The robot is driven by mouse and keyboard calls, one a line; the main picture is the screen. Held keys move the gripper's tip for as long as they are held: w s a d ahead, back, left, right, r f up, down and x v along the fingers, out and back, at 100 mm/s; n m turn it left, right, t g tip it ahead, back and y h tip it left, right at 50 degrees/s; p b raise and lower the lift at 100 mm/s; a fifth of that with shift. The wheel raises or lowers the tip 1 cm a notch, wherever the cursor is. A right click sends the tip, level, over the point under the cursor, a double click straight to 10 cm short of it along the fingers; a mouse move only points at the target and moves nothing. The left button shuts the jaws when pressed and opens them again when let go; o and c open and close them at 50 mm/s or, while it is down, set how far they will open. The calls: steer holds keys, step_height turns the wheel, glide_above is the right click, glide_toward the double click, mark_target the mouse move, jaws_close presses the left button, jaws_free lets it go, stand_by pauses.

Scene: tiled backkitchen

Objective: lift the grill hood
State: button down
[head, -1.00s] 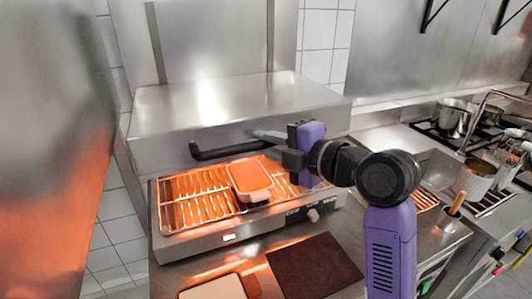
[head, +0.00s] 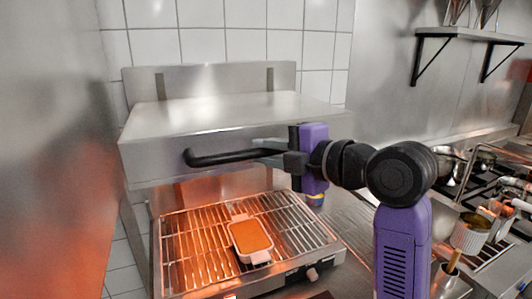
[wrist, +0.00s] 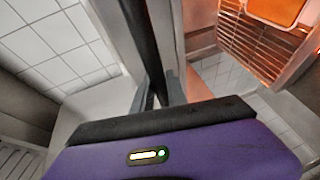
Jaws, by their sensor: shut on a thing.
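The steel grill hood (head: 150,155) is raised in the head view, with a wide gap between it and the lit grill. Its black bar handle (head: 215,158) runs along the front face. My gripper (head: 268,150) is shut on the right part of the handle. Below the hood, the wire grill rack (head: 190,245) glows orange. An orange dish with a white rim (head: 250,238) sits on the rack; it also shows in the wrist view (wrist: 275,8).
A steel wall panel (head: 50,150) stands close at the left. Tiled wall (head: 205,42) is behind the hood. Space over the rack is open.

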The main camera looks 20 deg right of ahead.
steer(key=shift+r, duration=0.45)
steer(key=c, duration=1.3)
jaws_free()
steer(key=shift+f, duration=0.15)
steer(key=b+v, duration=0.2)
steer(key=v, duration=0.5)
steer(key=shift+s+d, duration=0.15)
steer(key=shift+s, duration=0.25)
